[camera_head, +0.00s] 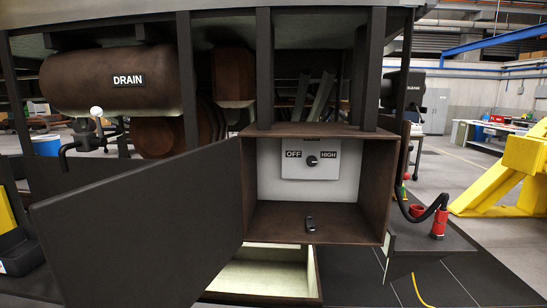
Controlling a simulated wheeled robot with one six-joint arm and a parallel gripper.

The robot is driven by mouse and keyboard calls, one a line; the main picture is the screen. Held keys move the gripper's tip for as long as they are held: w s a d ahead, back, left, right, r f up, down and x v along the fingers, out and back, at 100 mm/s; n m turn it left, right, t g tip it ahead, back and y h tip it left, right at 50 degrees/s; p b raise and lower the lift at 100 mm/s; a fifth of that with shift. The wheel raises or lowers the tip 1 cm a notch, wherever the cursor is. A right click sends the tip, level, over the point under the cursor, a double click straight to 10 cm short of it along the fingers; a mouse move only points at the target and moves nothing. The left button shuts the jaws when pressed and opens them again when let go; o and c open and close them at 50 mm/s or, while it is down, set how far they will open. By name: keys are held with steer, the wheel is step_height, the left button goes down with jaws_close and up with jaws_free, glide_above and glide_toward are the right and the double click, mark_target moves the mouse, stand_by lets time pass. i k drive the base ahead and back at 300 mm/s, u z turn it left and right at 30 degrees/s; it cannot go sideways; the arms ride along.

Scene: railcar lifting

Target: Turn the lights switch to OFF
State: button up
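The lights switch (312,161) is a small round black knob on a light grey panel (309,173). The panel is on the back wall of an open dark brown box (371,190) under the railcar, right of the middle. A black label reading OFF (293,154) is left of the knob and one reading HIGH (328,154) is right of it. The knob is too small to tell surely which way it points. My gripper is not in view, and nothing covers the switch.
The box's dark door (140,225) stands open toward the left foreground. A small black object (310,223) lies on the box floor. A red connector (439,223) with a black cable is to the right. A yellow stand (510,175) is at far right.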

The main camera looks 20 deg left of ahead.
mark_target(312, 161)
steer(key=u, duration=1.05)
steer(key=i, duration=0.95)
steer(key=u, duration=0.95)
steer(key=i, duration=0.3)
steer(key=u, duration=0.05)
